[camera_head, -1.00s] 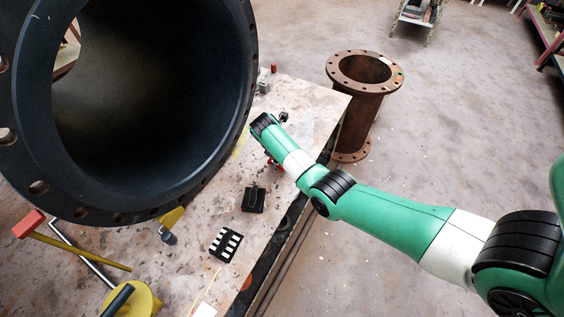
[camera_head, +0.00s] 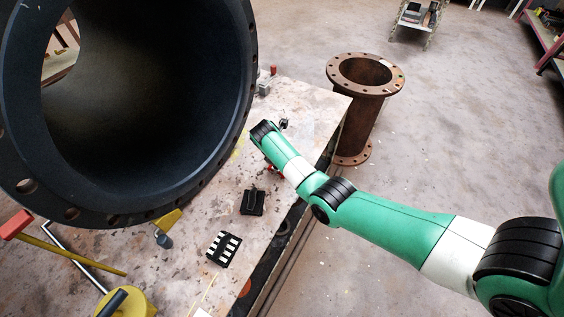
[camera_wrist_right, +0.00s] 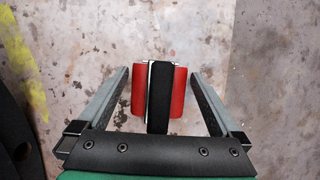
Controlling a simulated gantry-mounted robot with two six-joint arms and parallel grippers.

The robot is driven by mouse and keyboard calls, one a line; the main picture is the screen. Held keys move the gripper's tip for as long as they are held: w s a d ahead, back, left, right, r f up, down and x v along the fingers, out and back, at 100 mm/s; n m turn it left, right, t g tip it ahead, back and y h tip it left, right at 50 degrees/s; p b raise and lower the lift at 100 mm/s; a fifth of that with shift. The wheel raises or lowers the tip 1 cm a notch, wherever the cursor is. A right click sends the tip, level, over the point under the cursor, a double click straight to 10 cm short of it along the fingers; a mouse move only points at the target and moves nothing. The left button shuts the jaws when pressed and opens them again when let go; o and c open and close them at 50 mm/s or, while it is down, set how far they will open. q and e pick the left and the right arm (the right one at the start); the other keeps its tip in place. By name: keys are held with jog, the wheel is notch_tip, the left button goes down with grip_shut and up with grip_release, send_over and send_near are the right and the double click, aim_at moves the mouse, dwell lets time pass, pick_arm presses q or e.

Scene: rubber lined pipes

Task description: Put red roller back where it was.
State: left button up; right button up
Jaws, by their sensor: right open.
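In the right wrist view the red roller (camera_wrist_right: 178,95) lies on the stained bench top, with red showing on both sides of a black middle part. My right gripper (camera_wrist_right: 158,72) is open, with one finger on each side of the roller and a visible gap to each. I cannot tell the height of the fingers above the bench. In the head view only a small red bit of the roller (camera_head: 269,170) shows beside my right arm, which hides the gripper. My left gripper is not in view.
A large black lined pipe (camera_head: 205,150) fills the left. On the bench (camera_head: 300,95) are a black box (camera_head: 253,201), a black-and-white block (camera_head: 223,249) and a grey item (camera_head: 264,88) near a small red one. A rusty flanged pipe (camera_head: 365,110) stands beyond the bench edge.

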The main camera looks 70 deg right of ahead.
jog(key=p+v, duration=0.2)
jog(key=v, duration=0.1)
jog(key=p+v, duration=0.3)
jog(key=v, duration=0.1)
jog(key=d+p+v, duration=0.1)
jog(key=p+v, duration=0.1)
jog(key=v, duration=0.2)
jog(key=shift+a+r+p, duration=0.15)
jog(key=shift+r+p, duration=0.15)
jog(key=shift+r, duration=0.15)
